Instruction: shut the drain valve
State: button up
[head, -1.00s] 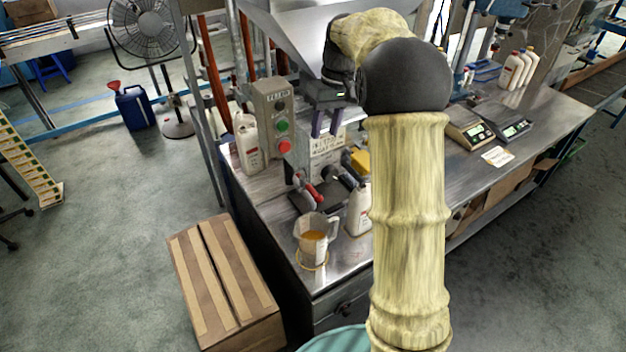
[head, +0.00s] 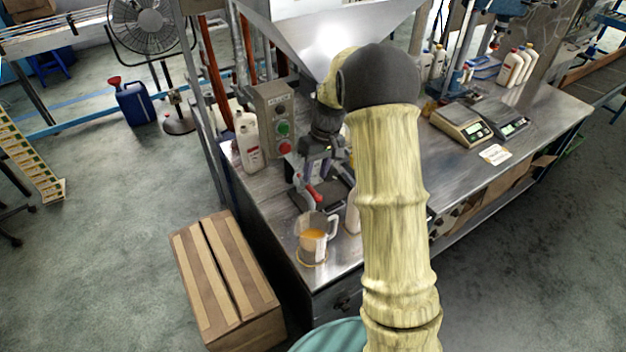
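The drain valve's red handle (head: 314,194) shows low on the filling machine, above and behind a measuring jug (head: 304,246). The handle slants down toward the right. The jug stands on the bench and holds amber oil. My gripper (head: 315,172) points down just above the red handle, in front of the machine. Its two purple-grey fingers look apart, with nothing seen between them. I cannot tell whether a fingertip touches the handle. My arm hides part of the machine and most of a white bottle (head: 352,218) right of the jug.
A grey control box (head: 272,105) with green and red buttons stands left of my gripper, beside a white bottle (head: 247,142). A metal hopper (head: 290,35) hangs above. Scales (head: 462,125) stand at the right. A cardboard box (head: 228,285) sits on the floor.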

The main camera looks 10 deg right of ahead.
aim_at(312, 189)
jog(key=shift+s+a+f+p, duration=0.1)
jog(key=shift+a+f+p, duration=0.1)
jog(key=shift+f, duration=0.6)
jog(key=shift+a+f+p, duration=0.1)
jog(key=shift+f+p, duration=0.05)
jog(key=shift+f, duration=0.6)
jog(key=shift+s+a+f+p, duration=0.1)
jog(key=shift+a+f+p, duration=0.1)
jog(key=shift+f, duration=0.6)
grip_shut()
